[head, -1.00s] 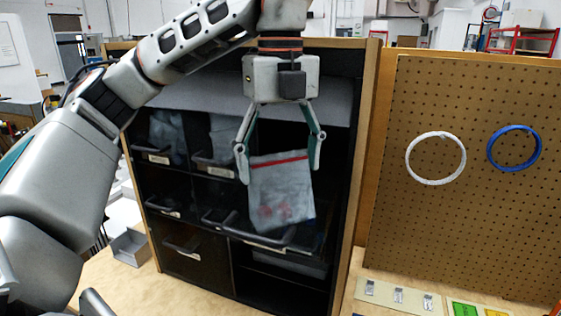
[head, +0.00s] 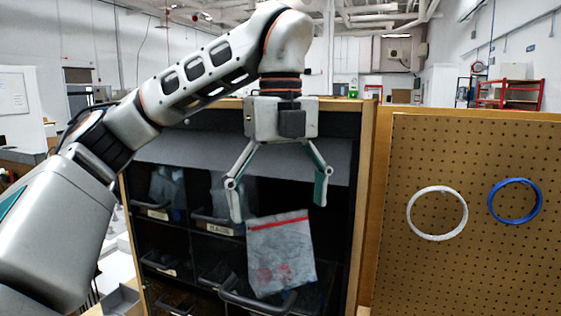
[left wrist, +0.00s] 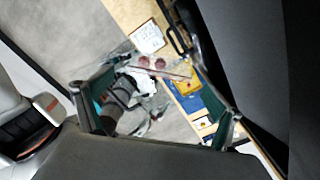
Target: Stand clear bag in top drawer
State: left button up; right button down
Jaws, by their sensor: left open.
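The clear bag (head: 281,258), with a red strip along its top and red marks low down, is upright and slightly tilted in front of the dark cabinet. Its lower edge meets the curved handle (head: 255,301) of a drawer; I cannot tell how far inside it sits. My left gripper (head: 279,203) is open, its fingers spread on either side just above the bag's top edge. In the left wrist view the see-through bag (left wrist: 160,72) shows between the open fingers (left wrist: 160,118). My right gripper is not in view.
The cabinet's wooden side (head: 365,200) stands close right of the gripper. Other drawers with labels (head: 219,229) hold bags at the left. A pegboard (head: 450,275) carries a white ring (head: 437,213) and a blue ring (head: 515,202).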

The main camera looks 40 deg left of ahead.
pick_arm(q)
notch_tip(320, 180, up, 9)
jog(key=shift+f, duration=0.2)
dwell(0.8)
